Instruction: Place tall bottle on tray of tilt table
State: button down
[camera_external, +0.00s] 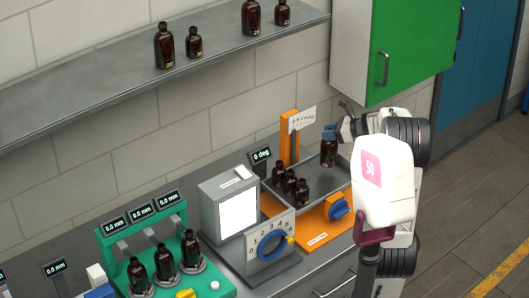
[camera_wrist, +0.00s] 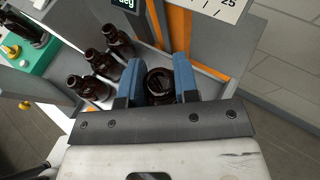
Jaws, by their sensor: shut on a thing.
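My gripper (camera_external: 330,132) is shut on a brown bottle (camera_external: 328,153) at the right part of the grey tray (camera_external: 318,203) of the tilt table. In the wrist view the bottle's round mouth (camera_wrist: 160,82) shows between the blue fingertips (camera_wrist: 158,70). The bottle looks upright; I cannot tell whether its base touches the tray. Three brown bottles (camera_external: 290,182) stand in a row along the tray's left side. They also show in the wrist view (camera_wrist: 100,62). The tilt table has an orange base (camera_external: 313,240) with a blue knob (camera_external: 338,208), and its display (camera_external: 261,155) reads 0 deg.
A green stand (camera_external: 182,215) holds three bottles at the lower left. A wall shelf (camera_external: 100,85) carries several bottles. The tray's middle is bare.

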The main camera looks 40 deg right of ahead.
aim_at(329, 157)
jog(key=shift+f, duration=0.1)
jog(key=shift+f, duration=2)
jog(key=c, duration=0.9)
grip_release()
jog(key=shift+o, duration=0.2)
jog(key=v, duration=1.2)
